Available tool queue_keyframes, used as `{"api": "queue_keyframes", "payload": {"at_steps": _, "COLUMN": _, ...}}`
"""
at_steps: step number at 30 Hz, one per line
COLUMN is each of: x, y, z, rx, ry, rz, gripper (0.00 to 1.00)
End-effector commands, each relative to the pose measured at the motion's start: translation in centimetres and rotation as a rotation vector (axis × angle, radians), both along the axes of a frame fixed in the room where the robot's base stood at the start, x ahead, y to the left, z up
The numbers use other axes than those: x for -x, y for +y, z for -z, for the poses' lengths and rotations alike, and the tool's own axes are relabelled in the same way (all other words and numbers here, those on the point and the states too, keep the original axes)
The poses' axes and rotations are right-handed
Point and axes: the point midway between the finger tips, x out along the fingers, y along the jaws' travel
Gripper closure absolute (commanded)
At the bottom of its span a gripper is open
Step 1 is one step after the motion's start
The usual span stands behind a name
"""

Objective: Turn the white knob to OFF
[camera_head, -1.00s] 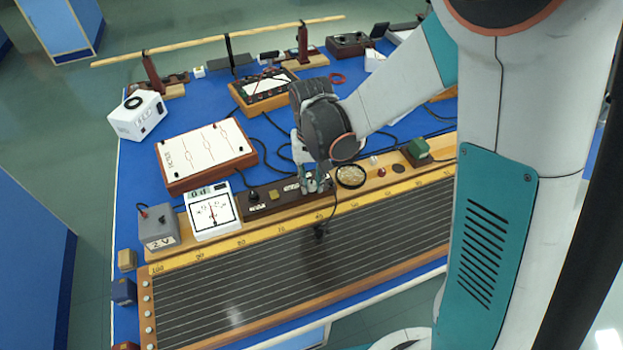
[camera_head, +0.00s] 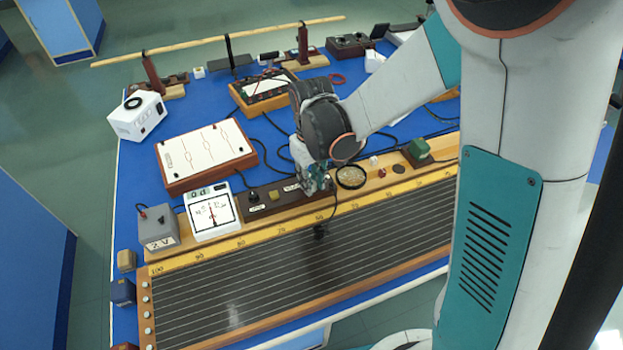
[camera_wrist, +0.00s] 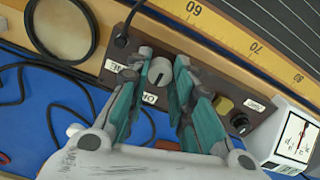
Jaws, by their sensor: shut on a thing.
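The white knob (camera_wrist: 159,72) sits on a dark brown panel (camera_wrist: 205,84) in the wrist view, with a dark mark on its face. Two small white labels lie beside it, one at the left (camera_wrist: 115,67) and one just below (camera_wrist: 149,98); their words are hard to read. My gripper (camera_wrist: 161,66) has its teal fingers on either side of the knob and is shut on it. In the head view my gripper (camera_head: 316,182) is over the right end of the panel (camera_head: 270,208), and it hides the knob.
On the same panel are a yellow-brown button (camera_wrist: 223,105) and a black knob (camera_wrist: 240,122). A white meter (camera_head: 211,213) stands left of the panel. A magnifier ring (camera_head: 351,177) lies close at the right. The wire board (camera_head: 250,290) with its scale lies in front; black cables run behind.

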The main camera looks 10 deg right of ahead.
Motion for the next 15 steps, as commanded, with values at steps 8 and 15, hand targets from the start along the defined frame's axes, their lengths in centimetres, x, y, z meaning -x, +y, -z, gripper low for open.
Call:
{"api": "queue_keyframes", "payload": {"at_steps": 8, "x": -0.09, "y": 0.03, "z": -0.04, "rx": -0.001, "ry": -0.002, "rz": 0.0, "gripper": 1.0}}
{"api": "queue_keyframes", "payload": {"at_steps": 15, "x": -0.06, "y": 0.02, "z": -0.03, "rx": 0.0, "ry": -0.001, "rz": 0.0, "gripper": 0.57}}
